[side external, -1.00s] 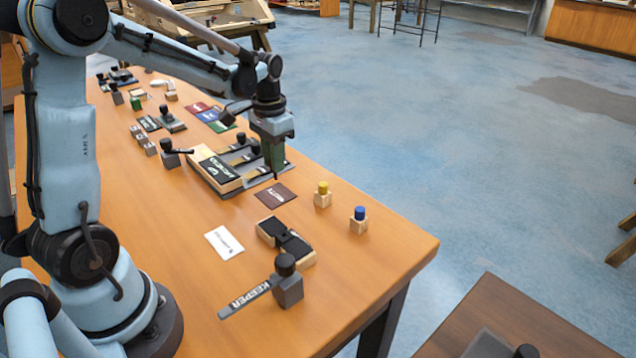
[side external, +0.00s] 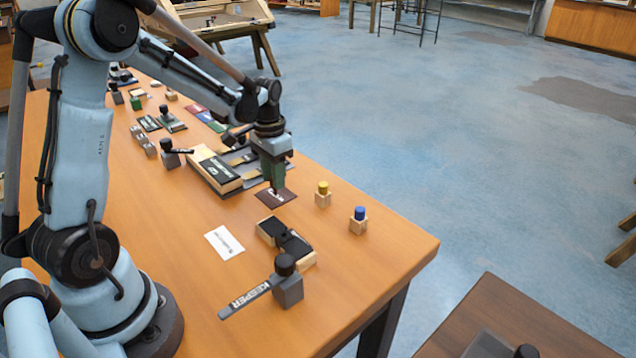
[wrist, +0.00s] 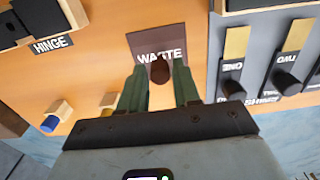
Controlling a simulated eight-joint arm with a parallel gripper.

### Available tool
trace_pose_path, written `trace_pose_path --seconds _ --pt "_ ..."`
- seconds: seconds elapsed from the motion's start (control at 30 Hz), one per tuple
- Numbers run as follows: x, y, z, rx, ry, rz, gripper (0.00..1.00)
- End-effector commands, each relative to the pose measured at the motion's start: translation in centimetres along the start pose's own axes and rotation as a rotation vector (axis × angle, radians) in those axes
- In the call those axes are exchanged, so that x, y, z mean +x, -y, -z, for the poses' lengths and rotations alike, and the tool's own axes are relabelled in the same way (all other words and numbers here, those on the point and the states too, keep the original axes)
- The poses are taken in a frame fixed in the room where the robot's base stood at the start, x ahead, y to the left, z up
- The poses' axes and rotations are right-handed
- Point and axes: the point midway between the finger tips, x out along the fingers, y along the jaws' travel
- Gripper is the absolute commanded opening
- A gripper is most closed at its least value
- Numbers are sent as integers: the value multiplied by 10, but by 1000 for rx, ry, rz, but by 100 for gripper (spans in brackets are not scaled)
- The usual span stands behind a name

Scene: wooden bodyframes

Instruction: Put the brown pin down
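The brown pin (wrist: 160,71) is dark and rounded and sits between the green fingers of my gripper (wrist: 160,82). In the side external view my gripper (side external: 275,182) points down over the brown WASTE card (side external: 276,198). My gripper is shut on the pin, whose upper part is hidden by the fingers. In the wrist view the pin overlaps the lettering of the WASTE card (wrist: 155,42). Whether the pin touches the card cannot be told.
A grey tray (wrist: 260,60) with labelled slots lies beside the card. On the other side are a yellow-topped block (side external: 322,196), a blue-topped block (side external: 358,222) and the HINGE block (side external: 270,231). A white card (side external: 224,243) and the KEEPER piece (side external: 287,285) lie nearer the camera.

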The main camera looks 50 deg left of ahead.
Motion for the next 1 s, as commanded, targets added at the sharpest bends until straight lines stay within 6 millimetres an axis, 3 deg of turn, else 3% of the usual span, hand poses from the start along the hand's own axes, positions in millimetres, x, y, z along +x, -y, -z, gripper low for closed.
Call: trace_pose_path --seconds 0.1,0.47,0.67,1.0 --pt "0 0 0 0 0 0 47" --pt "-5 0 0 0 0 0 47" --pt "-32 0 0 0 0 0 47" --pt "-93 0 0 0 0 0 47"
